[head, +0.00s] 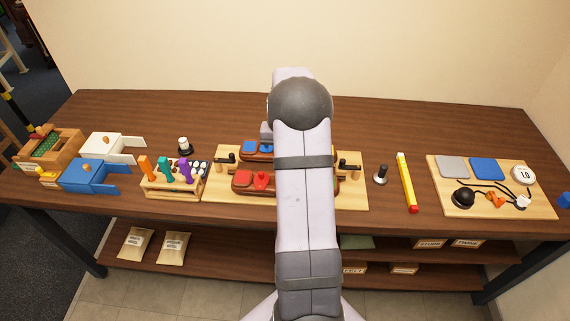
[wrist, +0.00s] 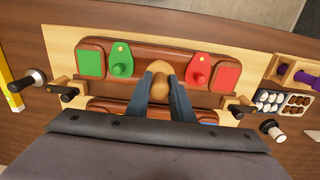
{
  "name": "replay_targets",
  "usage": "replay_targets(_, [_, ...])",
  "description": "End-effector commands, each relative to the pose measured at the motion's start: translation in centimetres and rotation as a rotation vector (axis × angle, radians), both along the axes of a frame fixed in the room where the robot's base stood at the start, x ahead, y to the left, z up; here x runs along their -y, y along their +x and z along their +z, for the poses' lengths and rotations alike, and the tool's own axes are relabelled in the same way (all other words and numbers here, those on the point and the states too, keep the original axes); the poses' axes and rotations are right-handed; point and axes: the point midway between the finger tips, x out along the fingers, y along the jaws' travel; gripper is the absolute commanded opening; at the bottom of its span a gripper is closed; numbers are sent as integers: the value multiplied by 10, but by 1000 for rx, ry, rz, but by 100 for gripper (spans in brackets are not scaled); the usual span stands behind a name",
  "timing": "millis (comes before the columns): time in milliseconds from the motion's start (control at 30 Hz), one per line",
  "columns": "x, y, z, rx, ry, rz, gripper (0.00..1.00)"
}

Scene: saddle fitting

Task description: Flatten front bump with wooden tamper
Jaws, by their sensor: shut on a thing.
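My gripper (wrist: 163,97) is shut on the wooden tamper (wrist: 158,70), whose rounded end shows between the fingers in the wrist view. The tamper is over the middle of the front brown saddle piece (wrist: 155,51); I cannot tell if it touches it. That piece carries a green pad (wrist: 90,62) and green raised knob (wrist: 120,62) on one side, and a red knob (wrist: 198,68) and red pad (wrist: 226,77) on the other. In the head view the red pad (head: 243,181) shows, but my arm hides the gripper, the tamper and the piece's middle.
A second saddle piece with a blue pad (head: 250,147) lies behind, partly hidden. Black-handled clamps (head: 347,167) flank both on the wooden board (head: 222,187).

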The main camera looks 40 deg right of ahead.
Motion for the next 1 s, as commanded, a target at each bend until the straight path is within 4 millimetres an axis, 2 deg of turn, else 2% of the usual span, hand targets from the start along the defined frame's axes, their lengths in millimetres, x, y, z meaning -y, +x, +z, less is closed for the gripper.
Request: replay_targets(1000, [0,0,-14,0,0,0,4])
